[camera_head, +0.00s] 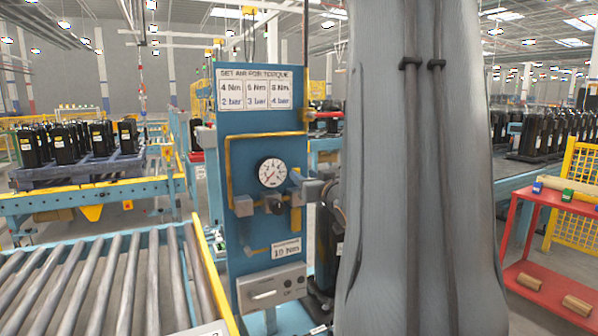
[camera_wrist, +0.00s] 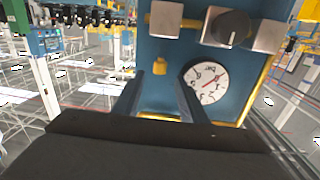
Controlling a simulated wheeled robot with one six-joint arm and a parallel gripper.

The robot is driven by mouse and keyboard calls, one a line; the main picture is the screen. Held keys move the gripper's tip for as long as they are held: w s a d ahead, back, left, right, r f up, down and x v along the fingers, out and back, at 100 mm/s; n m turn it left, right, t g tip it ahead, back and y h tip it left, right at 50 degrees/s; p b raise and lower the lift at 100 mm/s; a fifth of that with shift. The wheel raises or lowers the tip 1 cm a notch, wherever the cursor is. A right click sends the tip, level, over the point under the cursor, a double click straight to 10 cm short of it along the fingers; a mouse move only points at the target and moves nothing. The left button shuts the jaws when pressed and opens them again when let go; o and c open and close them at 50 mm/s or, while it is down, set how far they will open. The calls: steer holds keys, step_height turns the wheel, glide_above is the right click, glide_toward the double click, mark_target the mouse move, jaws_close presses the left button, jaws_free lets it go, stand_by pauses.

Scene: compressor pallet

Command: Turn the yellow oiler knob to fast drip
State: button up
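The yellow oiler knob (camera_wrist: 160,66) is a small yellow piece on the blue panel, left of the gauge in the wrist view. In the head view, a yellow part (camera_head: 296,179) stands just right of the gauge, partly hidden near my gripper. My gripper (camera_wrist: 159,82) is open, its two dark fingers apart. The knob appears between and beyond the fingertips, with nothing held. I cannot tell how far off it is or whether the fingers touch anything. The knob's setting is not readable.
The round pressure gauge (camera_head: 272,172) and black regulator knob (camera_head: 273,203) are close beside the oiler; the gauge (camera_wrist: 207,82) lies near my right finger in the wrist view. A torque chart (camera_head: 257,95) tops the panel. A roller conveyor (camera_head: 95,285) runs left; a red table (camera_head: 548,240) stands right.

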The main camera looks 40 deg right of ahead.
mark_target(298, 171)
steer(key=shift+p+x, duration=0.35)
steer(key=shift+x, duration=2)
jaws_close()
